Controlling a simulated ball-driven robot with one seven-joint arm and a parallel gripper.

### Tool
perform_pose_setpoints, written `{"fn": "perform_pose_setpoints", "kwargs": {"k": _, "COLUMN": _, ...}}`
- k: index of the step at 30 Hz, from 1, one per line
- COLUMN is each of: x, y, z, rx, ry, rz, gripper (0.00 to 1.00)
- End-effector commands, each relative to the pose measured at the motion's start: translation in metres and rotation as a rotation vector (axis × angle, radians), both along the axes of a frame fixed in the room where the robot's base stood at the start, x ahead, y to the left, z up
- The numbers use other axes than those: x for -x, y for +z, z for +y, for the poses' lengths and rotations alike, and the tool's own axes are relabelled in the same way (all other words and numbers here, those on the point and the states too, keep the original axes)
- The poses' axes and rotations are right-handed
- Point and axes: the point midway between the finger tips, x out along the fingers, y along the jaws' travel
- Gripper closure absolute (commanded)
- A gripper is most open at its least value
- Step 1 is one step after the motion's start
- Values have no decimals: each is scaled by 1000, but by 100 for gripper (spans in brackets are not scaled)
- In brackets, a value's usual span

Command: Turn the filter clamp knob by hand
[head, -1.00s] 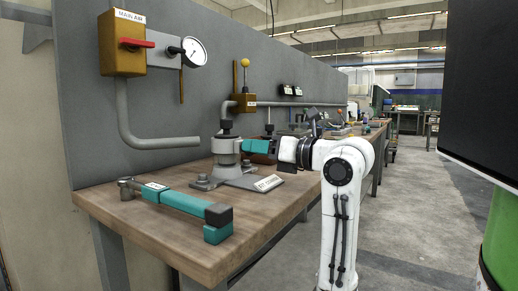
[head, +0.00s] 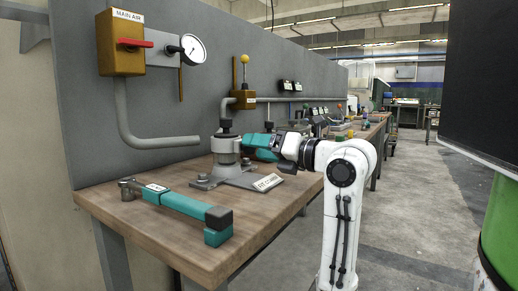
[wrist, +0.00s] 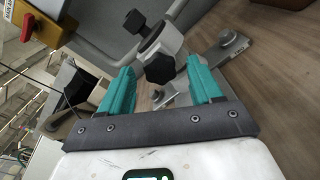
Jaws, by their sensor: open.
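The filter clamp (head: 226,146) is a grey cylindrical fixture on a flanged base on the wooden bench. One black knob (head: 225,124) stands on its top. In the wrist view, a lobed black knob (wrist: 160,69) on the clamp's side faces my gripper, and the top black knob (wrist: 134,20) shows beyond it. My gripper (head: 247,142) has teal fingers and is open just right of the clamp. In the wrist view its fingers (wrist: 161,82) stand on either side of the side knob, with gaps visible. In the head view the side knob is largely hidden.
A teal bar tool (head: 185,205) lies at the bench front, left of the clamp. A label plate (head: 268,183) sits at the clamp's base. The main air box (head: 120,45) with red lever and gauge hangs on the grey panel. The aisle floor at right is clear.

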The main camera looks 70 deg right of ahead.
Motion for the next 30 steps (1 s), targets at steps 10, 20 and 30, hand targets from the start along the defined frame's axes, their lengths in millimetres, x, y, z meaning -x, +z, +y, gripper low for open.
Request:
{"fn": "perform_pose_setpoints", "kwargs": {"k": 10, "x": 32, "y": 0, "z": 7, "rx": 2, "ry": -1, "rz": -1, "gripper": 36}}
{"fn": "perform_pose_setpoints", "kwargs": {"k": 20, "x": 52, "y": 0, "z": 13, "rx": 1, "ry": 0, "rz": -1, "gripper": 36}}
{"fn": "perform_pose_setpoints", "kwargs": {"k": 30, "x": 51, "y": 0, "z": 13, "rx": 1, "ry": 1, "rz": 0, "gripper": 36}}
